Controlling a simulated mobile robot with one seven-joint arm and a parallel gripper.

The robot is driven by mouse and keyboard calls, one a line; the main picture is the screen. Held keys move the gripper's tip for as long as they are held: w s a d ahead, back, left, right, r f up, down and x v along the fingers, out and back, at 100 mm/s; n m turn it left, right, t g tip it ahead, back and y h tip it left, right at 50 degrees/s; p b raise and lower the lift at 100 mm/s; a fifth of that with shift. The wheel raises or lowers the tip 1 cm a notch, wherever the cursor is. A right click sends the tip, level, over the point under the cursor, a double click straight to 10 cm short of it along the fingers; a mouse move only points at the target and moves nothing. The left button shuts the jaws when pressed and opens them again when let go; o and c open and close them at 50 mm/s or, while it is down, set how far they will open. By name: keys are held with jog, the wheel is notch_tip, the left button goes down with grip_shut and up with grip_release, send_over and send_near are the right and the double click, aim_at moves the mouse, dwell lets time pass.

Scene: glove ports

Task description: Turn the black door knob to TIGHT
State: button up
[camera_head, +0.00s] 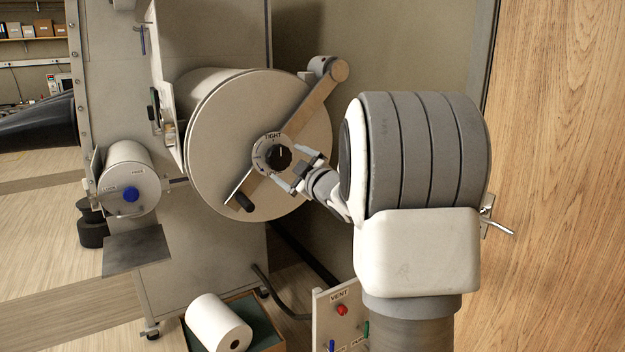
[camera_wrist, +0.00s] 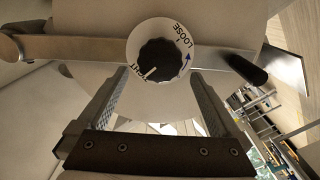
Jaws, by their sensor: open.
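The black door knob (camera_head: 278,157) sits on a white dial at the middle of the round grey door (camera_head: 225,160). TIGHT is printed above it in the head view. In the wrist view, the knob (camera_wrist: 158,60) has a white line pointing down-left, close to the TIGHT lettering; LOOSE and a blue arrow are on the right side of the dial. My gripper (camera_head: 296,171) is open and empty, just lower right of the knob. In the wrist view, the fingers of my gripper (camera_wrist: 160,85) are spread, with the knob beyond their tips.
A diagonal bar (camera_head: 317,100) crosses the door, with a black handle (camera_head: 240,201) at its lower end. A smaller port with a blue knob (camera_head: 130,194) is at left. A VENT panel (camera_head: 340,318) and a box with a white roll (camera_head: 218,325) stand below.

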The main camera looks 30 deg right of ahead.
jog(key=s, duration=1.1)
jog(key=shift+d, duration=0.2)
jog(key=shift+s, duration=0.1)
